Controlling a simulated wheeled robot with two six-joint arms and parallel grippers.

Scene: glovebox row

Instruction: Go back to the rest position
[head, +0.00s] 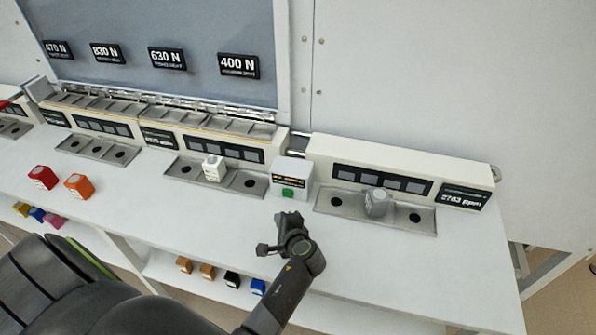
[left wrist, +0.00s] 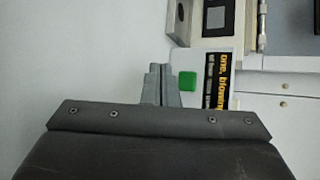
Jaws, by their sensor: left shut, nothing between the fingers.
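My left gripper (head: 288,218) is over the white bench, just in front of a small white box (head: 292,170) with a green button (head: 288,193). Its fingers are shut with nothing between them. In the left wrist view the closed fingers (left wrist: 160,78) point up the picture, beside the green button (left wrist: 187,82) and apart from it in the picture. The box's black label with yellow text (left wrist: 217,78) shows to the right. My right gripper is in neither view.
A grey block (head: 376,203) sits in the right-hand tray (head: 335,204), and a white block (head: 214,168) in the tray left of the box. Red (head: 42,177) and orange (head: 78,186) blocks stand at the left. Several small blocks lie on a lower shelf. The bench's right front is clear.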

